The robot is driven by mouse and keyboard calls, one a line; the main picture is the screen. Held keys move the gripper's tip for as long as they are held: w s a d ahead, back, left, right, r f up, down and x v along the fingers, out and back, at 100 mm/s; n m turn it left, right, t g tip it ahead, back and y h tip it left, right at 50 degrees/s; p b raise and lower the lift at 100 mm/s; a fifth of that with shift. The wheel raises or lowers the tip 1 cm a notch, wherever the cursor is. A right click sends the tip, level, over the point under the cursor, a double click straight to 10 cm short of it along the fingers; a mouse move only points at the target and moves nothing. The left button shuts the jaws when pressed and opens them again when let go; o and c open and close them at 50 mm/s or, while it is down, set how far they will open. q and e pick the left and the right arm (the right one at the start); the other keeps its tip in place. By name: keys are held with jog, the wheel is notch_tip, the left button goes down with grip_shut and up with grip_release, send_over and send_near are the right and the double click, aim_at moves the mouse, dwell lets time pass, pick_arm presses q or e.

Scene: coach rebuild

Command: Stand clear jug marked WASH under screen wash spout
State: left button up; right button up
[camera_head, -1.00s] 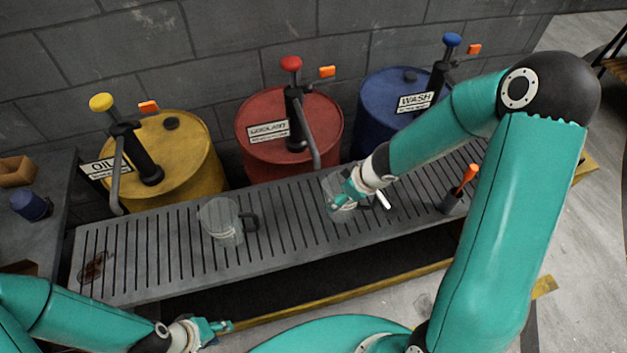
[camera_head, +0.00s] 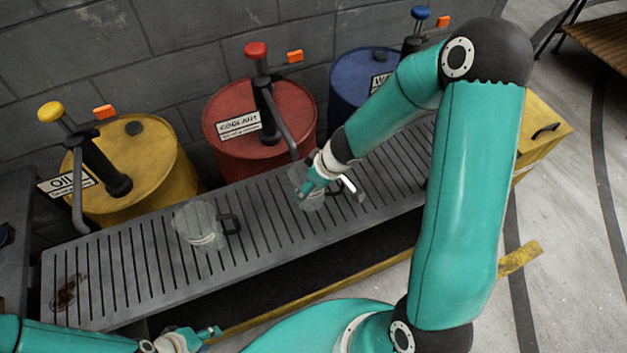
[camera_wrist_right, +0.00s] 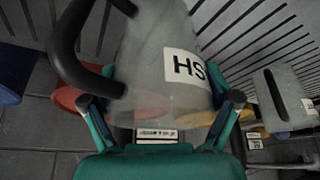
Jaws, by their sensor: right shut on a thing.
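A clear jug (camera_head: 309,198) is in my right gripper (camera_head: 318,182), above or on the slatted bench in front of the red drum; I cannot tell whether it touches the slats. In the right wrist view the fingers (camera_wrist_right: 160,105) close on the jug (camera_wrist_right: 165,60), with part of its label, "HS" upside down, showing and its dark handle at left. The blue WASH drum (camera_head: 352,88) stands behind to the right; its label is partly covered and its spout hidden by my right arm. My left gripper (camera_head: 205,334) is low at the front, seemingly empty; its opening is unclear.
A second clear jug (camera_head: 199,228) stands on the slatted bench (camera_head: 130,262) to the left. The red COOLANT drum (camera_head: 240,150) and its spout (camera_head: 284,135) are close behind the held jug. The yellow OIL drum (camera_head: 160,170) is at left. Bare slats lie between the jugs.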

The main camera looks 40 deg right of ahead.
jog(key=o, duration=1)
jog(key=shift+f, duration=0.15)
jog(key=shift+o, duration=1)
